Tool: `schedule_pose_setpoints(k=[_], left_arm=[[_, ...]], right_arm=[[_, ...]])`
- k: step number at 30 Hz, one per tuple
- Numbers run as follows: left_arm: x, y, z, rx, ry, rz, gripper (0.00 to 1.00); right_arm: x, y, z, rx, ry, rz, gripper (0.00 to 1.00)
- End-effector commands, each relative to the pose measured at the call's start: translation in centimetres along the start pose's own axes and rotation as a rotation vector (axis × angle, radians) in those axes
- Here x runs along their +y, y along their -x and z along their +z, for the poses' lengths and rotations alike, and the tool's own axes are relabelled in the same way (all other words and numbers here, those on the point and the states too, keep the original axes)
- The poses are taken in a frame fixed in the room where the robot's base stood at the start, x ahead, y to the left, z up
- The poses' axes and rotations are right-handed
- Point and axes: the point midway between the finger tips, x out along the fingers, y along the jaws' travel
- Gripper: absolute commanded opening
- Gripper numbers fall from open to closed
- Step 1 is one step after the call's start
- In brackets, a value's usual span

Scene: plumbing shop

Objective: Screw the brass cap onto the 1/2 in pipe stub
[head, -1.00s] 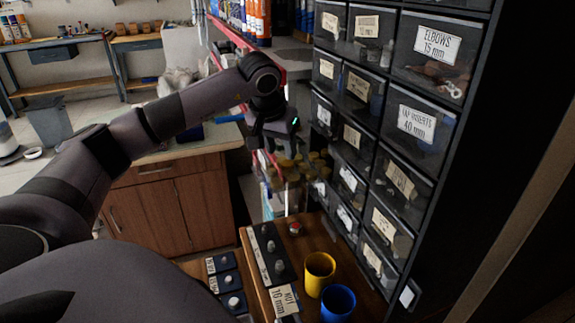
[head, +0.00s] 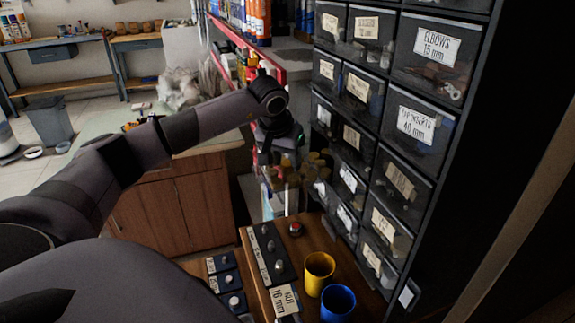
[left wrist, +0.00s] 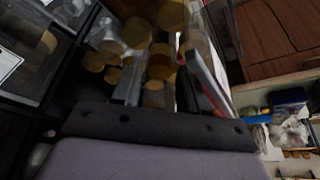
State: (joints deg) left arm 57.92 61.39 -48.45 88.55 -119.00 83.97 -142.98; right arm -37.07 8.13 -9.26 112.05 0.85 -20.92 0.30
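My left gripper (head: 272,155) hangs beside the drawer cabinet, above and behind the wooden bench top. In the left wrist view its two fingers (left wrist: 168,85) stand apart with nothing held between them, and gold-lidded jars lie beyond. A dark strip with several small metal fittings (head: 270,252) lies on the bench top, labelled "NUT 16 mm" at its near end. Small dark blocks (head: 228,281) with light fittings sit to its left; their labels are too small to read. I cannot tell which fitting is the 1/2 in stub. I cannot make out the brass cap. My right gripper is not in view.
A yellow cup (head: 319,272) and a blue cup (head: 337,302) stand on the bench top (head: 313,238). A small red-topped object (head: 295,229) sits behind them. The labelled drawer cabinet (head: 412,150) rises close on the right. Gold-lidded jars (head: 293,180) crowd below my gripper.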

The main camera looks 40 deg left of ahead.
Motion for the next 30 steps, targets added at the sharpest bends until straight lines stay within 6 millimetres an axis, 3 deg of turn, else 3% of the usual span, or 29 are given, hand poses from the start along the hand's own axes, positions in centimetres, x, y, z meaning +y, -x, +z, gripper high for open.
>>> schedule_pose_setpoints(k=[1, 3, 4, 14, 19, 23, 30], left_arm=[[0.0, 0.0, 0.0, 0.000, 0.000, 0.000, 0.28], [0.0, 0.0, 0.0, 0.000, 0.000, 0.000, 0.05], [0.0, 0.0, 0.0, 0.000, 0.000, 0.000, 0.02], [0.0, 0.2, -0.1, 0.002, 0.000, 0.000, 0.02], [0.0, 1.4, -0.6, 0.003, 0.001, 0.000, 0.02], [0.1, 3.3, -1.5, 0.005, 0.001, 0.003, 0.02], [0.1, 8.7, -3.7, 0.006, 0.000, 0.004, 0.02]], right_arm=[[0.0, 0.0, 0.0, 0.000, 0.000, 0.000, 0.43], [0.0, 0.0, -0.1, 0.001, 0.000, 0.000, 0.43], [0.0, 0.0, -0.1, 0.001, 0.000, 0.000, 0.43], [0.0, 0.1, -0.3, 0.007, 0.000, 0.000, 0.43], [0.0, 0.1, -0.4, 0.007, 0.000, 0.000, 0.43], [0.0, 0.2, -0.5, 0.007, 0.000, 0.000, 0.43], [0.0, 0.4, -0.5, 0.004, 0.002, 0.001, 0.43]])
